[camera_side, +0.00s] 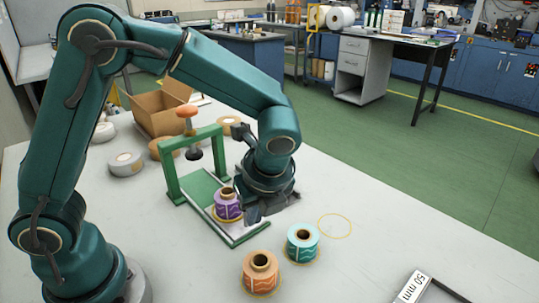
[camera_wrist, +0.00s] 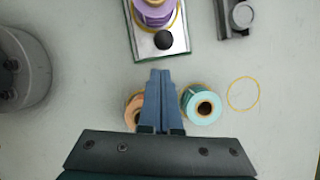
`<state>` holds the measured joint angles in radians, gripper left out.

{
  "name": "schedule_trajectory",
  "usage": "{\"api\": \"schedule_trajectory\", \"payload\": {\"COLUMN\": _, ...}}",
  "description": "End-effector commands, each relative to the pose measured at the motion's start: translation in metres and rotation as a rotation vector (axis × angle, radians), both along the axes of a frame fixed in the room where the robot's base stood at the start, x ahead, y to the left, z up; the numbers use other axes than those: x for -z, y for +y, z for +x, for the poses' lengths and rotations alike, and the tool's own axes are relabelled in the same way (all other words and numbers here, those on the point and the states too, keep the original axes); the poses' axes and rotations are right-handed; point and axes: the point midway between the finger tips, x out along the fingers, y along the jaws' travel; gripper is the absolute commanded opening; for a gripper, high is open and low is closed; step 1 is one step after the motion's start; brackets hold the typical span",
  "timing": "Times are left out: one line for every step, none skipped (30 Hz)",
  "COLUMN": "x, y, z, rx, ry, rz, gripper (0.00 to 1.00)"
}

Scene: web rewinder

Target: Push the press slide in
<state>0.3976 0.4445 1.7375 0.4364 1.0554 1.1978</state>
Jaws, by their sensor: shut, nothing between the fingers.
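The press (camera_side: 192,150) is a green frame with an orange knob on top and a dark plunger below. Its slide (camera_side: 237,236) is a pale plate sticking out from the frame toward the front, with a purple roll (camera_side: 228,205) standing on it. In the wrist view the slide (camera_wrist: 148,48) shows at the top with a round black knob (camera_wrist: 164,40) near its end. My gripper (camera_side: 252,215) is beside the slide's outer end. In the wrist view its shut, empty fingertips (camera_wrist: 160,73) point at the knob, with a gap in the picture; contact cannot be told.
An orange roll (camera_side: 260,272) and a teal roll (camera_side: 302,243) stand in front of the slide. An empty yellow ring (camera_side: 335,226) is marked to the right. A dark fixture (camera_wrist: 236,18) lies right of the slide. A "50 mm" label (camera_side: 413,287) is at front right. An open cardboard box (camera_side: 160,107) stands behind.

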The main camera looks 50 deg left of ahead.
Motion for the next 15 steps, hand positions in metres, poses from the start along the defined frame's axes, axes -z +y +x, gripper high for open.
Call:
{"api": "schedule_trajectory", "payload": {"x": 0.000, "y": 0.006, "z": 0.001, "rx": -0.004, "ry": 0.000, "rz": 0.000, "gripper": 0.00}}
{"api": "schedule_trajectory", "payload": {"x": 0.000, "y": 0.009, "z": 0.002, "rx": -0.004, "ry": 0.001, "rz": 0.000, "gripper": 0.00}}
{"api": "schedule_trajectory", "payload": {"x": 0.000, "y": 0.011, "z": 0.003, "rx": -0.004, "ry": 0.001, "rz": 0.000, "gripper": 0.00}}
{"api": "schedule_trajectory", "payload": {"x": 0.000, "y": 0.013, "z": 0.003, "rx": -0.001, "ry": 0.001, "rz": 0.000, "gripper": 0.00}}
{"api": "schedule_trajectory", "payload": {"x": 0.000, "y": 0.014, "z": 0.004, "rx": -0.001, "ry": 0.000, "rz": 0.000, "gripper": 0.00}}
{"api": "schedule_trajectory", "payload": {"x": 0.000, "y": 0.016, "z": 0.004, "rx": -0.001, "ry": -0.002, "rz": 0.001, "gripper": 0.00}}
{"api": "schedule_trajectory", "payload": {"x": 0.000, "y": 0.016, "z": 0.004, "rx": -0.001, "ry": -0.002, "rz": 0.001, "gripper": 0.00}}
{"api": "schedule_trajectory", "payload": {"x": 0.000, "y": 0.017, "z": 0.005, "rx": -0.001, "ry": -0.002, "rz": 0.001, "gripper": 0.00}}
{"api": "schedule_trajectory", "payload": {"x": 0.000, "y": 0.017, "z": 0.005, "rx": 0.000, "ry": -0.001, "rz": 0.001, "gripper": 0.00}}
{"api": "schedule_trajectory", "payload": {"x": -0.001, "y": 0.017, "z": 0.005, "rx": 0.000, "ry": -0.001, "rz": 0.001, "gripper": 0.00}}
{"api": "schedule_trajectory", "payload": {"x": 0.000, "y": 0.017, "z": 0.005, "rx": 0.000, "ry": -0.001, "rz": 0.001, "gripper": 0.00}}
{"api": "schedule_trajectory", "payload": {"x": -0.001, "y": 0.017, "z": 0.005, "rx": 0.000, "ry": -0.001, "rz": 0.001, "gripper": 0.00}}
{"api": "schedule_trajectory", "payload": {"x": -0.001, "y": 0.017, "z": 0.005, "rx": 0.000, "ry": -0.001, "rz": 0.001, "gripper": 0.00}}
{"api": "schedule_trajectory", "payload": {"x": -0.001, "y": 0.017, "z": 0.005, "rx": 0.001, "ry": -0.001, "rz": 0.001, "gripper": 0.00}}
{"api": "schedule_trajectory", "payload": {"x": -0.001, "y": 0.017, "z": 0.005, "rx": 0.001, "ry": -0.001, "rz": 0.001, "gripper": 0.00}}
